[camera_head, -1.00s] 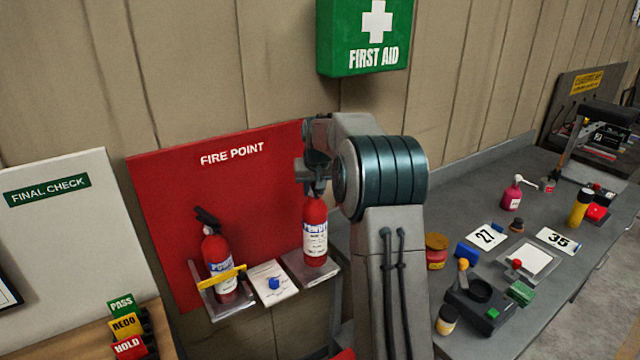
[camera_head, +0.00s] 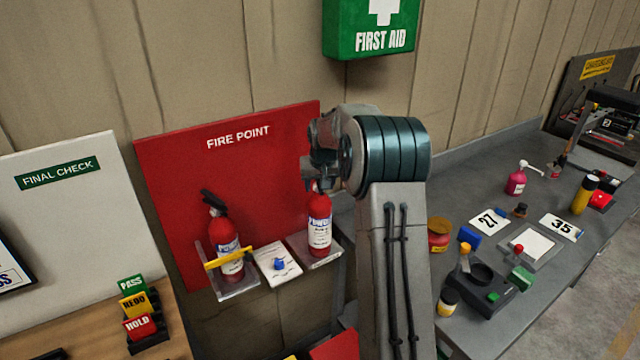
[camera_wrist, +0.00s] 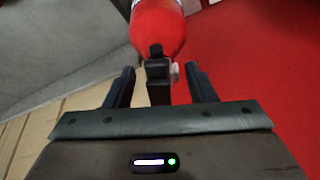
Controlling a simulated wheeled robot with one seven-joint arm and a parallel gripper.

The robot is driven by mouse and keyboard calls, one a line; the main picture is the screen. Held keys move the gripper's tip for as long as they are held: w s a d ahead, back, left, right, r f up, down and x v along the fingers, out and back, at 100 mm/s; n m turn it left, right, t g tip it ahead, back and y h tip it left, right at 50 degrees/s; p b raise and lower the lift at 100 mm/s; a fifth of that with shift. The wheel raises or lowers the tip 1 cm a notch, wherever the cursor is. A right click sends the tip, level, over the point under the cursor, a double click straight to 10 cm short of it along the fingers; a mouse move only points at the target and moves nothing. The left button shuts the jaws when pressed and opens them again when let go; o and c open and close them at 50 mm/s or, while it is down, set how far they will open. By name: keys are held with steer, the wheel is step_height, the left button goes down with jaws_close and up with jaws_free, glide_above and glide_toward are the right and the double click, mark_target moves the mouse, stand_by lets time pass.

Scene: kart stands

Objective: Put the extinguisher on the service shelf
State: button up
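Two red extinguishers are at the red FIRE POINT board. The left extinguisher (camera_head: 228,245) leans slightly in a clear holder (camera_head: 236,291) behind a yellow bar. The right extinguisher (camera_head: 319,225) stands upright on a small grey shelf (camera_head: 326,261); its red body also shows in the wrist view (camera_wrist: 158,28). My gripper (camera_wrist: 160,78) is open over its top, with one finger on each side of the black valve and gaps on both sides. In the head view my arm hides the fingers. No label tells me which surface is the service shelf.
A white plate with a blue knob (camera_head: 279,264) sits between the two extinguishers. The FIRE POINT board (camera_head: 180,170) is close behind them. A cluttered grey bench (camera_head: 440,185) stands right of my arm. A wooden table with PASS, REDO and HOLD tags (camera_head: 138,305) is at lower left.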

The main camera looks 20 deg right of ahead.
steer(key=shift+r, duration=0.1)
steer(key=d+b+v, duration=0.1)
steer(key=b+v, duration=0.2)
steer(key=v, duration=0.8)
steer(key=s+a+r, duration=0.3)
steer(key=s+a, duration=0.4)
steer(key=s, duration=0.2)
steer(key=s+a+f, duration=0.2)
steer(key=s, duration=0.7)
steer(key=s+a+f+n, duration=0.1)
steer(key=s+a+f, duration=0.2)
steer(key=s, duration=0.6)
steer(key=s+a+f+n, duration=0.1)
steer(key=s+a+f, duration=0.1)
steer(key=s, duration=0.7)
steer(key=shift+s+a+f+y, duration=0.3)
steer(key=shift+a+f+y, duration=0.05)
steer(key=shift+a+y, duration=0.1)
step_height(320, 180, down, 3)
steer(key=shift+f+b, duration=0.1)
steer(key=shift+b, duration=1.1)
